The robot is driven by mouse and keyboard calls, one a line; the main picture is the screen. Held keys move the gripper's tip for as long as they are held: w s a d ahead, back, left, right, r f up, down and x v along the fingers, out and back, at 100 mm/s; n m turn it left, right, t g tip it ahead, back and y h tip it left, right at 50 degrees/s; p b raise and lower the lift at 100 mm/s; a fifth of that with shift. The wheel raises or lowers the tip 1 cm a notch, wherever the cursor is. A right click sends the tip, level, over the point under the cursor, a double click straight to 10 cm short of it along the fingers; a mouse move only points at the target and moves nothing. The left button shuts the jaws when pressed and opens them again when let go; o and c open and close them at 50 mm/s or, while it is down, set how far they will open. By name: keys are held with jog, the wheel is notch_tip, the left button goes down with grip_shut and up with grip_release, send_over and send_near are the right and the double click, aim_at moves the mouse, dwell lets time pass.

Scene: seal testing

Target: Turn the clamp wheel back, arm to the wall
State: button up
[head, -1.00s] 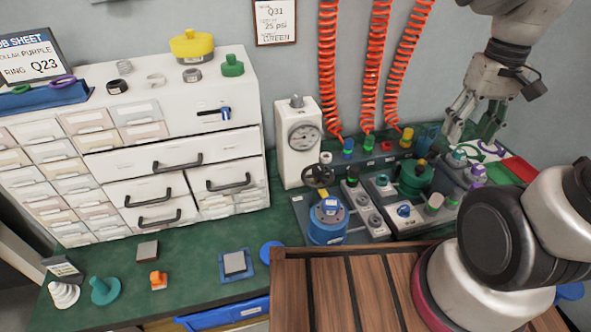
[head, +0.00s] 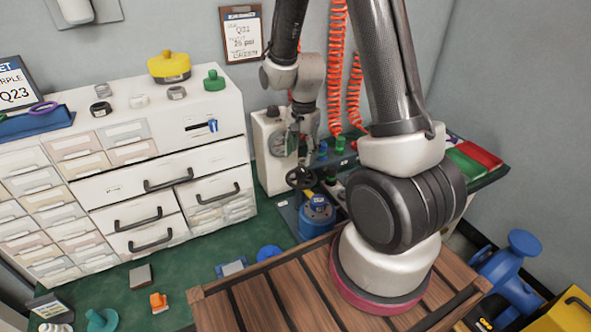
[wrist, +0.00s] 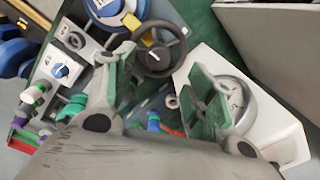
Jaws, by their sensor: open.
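The clamp wheel is a small black spoked handwheel (head: 300,178) beside a blue cylindrical pot (head: 318,222) on the bench fixture. In the wrist view the wheel (wrist: 179,52) lies just beyond my fingertips, with a pale mark at its hub. My gripper (wrist: 160,80) is open, its green-padded fingers apart with nothing between them. In the head view my gripper hangs above and behind the wheel, in front of the white gauge block (head: 264,128). A yellow piece (wrist: 131,21) shows on the blue-topped pot in the wrist view; I cannot tell the clamp arm's direction.
The gauge block stands close to my right finger in the wrist view. A panel with a blue knob (wrist: 61,70) and several fittings lies left. Orange coiled hoses (head: 338,75) hang behind.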

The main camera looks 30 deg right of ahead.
aim_at(301, 169)
notch_tip(301, 169, down, 7)
jog(key=shift+r, duration=0.1)
dwell(0.3)
grip_shut()
